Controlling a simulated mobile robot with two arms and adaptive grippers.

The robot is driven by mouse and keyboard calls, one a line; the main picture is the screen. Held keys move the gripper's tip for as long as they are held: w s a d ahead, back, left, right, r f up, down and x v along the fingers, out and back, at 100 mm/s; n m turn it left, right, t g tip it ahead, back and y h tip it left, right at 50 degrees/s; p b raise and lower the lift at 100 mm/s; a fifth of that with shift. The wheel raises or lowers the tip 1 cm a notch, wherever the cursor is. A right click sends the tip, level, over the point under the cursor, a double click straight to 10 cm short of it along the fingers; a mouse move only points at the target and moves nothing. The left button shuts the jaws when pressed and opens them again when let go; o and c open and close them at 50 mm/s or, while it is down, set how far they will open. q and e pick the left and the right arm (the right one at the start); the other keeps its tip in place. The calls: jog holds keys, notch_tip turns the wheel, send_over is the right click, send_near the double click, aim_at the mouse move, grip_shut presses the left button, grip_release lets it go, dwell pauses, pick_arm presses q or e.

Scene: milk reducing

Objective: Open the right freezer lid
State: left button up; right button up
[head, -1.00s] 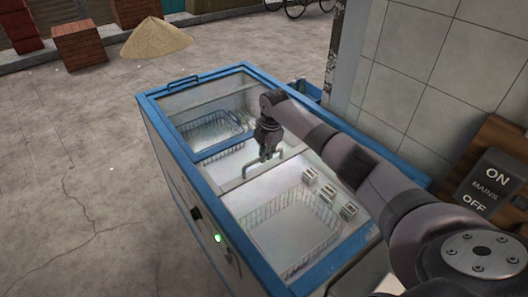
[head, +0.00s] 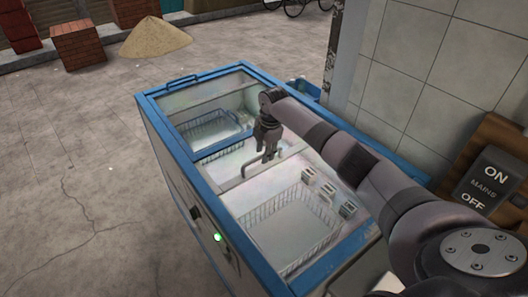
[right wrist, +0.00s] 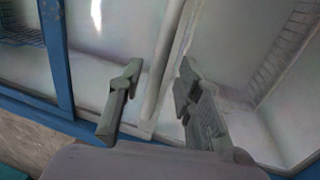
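The chest freezer (head: 185,165) has a blue rim and two glass lids that look shut. The right lid (head: 265,195) is the nearer one in the head view. Its grey bar handle (head: 246,171) stands near its far edge. My right gripper (head: 268,150) points down at this handle and partly hides it. In the right wrist view my right gripper (right wrist: 155,100) has its fingers apart, with a pale bar (right wrist: 164,70) showing between them. I cannot tell whether the fingers touch it. My left gripper is out of view.
The left lid's blue handle (head: 182,79) is at the far end. Wire baskets (head: 290,225) and small cartons (head: 328,190) show under the glass. A tiled wall (head: 440,70) with a mains switch (head: 487,182) stands close on the right. Open pavement (head: 70,180) lies left.

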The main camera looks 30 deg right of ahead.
notch_tip(320, 180, up, 11)
jog(key=s, duration=0.2)
jog(key=shift+s, duration=0.15)
jog(key=shift+d+r, duration=0.1)
jog(key=shift+r, duration=0.05)
